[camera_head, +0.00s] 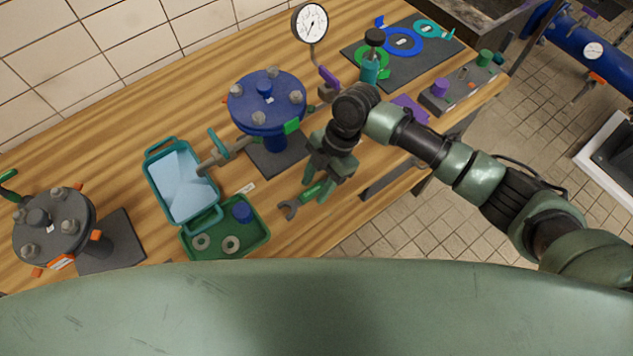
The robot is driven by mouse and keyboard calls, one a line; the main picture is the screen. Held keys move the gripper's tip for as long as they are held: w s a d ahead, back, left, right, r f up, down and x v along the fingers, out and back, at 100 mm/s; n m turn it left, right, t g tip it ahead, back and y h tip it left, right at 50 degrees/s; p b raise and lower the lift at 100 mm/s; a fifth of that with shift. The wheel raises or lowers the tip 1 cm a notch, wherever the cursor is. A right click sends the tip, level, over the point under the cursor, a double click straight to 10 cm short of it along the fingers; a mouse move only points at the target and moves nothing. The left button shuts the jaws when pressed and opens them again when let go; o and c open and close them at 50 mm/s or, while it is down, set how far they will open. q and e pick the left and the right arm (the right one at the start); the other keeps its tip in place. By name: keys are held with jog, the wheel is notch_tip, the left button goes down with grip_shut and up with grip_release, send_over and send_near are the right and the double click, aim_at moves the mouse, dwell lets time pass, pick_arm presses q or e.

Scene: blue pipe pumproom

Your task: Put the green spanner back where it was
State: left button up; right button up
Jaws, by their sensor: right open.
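The green spanner (309,194) lies on the wooden bench (330,222) near its front edge. Its grey open jaw (289,208) points to the lower left. My right gripper (317,187) is open above the spanner's handle end, with its fingers pointing down around or beside it. The fingers and wrist hide part of the handle. I cannot tell whether they touch it. My left gripper is not in view.
A blue flanged vessel (267,103) stands behind the spanner. A green tray (253,242) with rings and a blue cap, and a teal water-filled tub (182,186), sit to the left. A dark mat (411,72) and a pressure gauge (310,22) are farther back.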

jog(key=shift+w+d+r, duration=0.15)
jog(key=shift+r, duration=0.2)
jog(key=b+v, duration=0.2)
jog(key=v, duration=0.9)
jog(key=shift+r, duration=0.2)
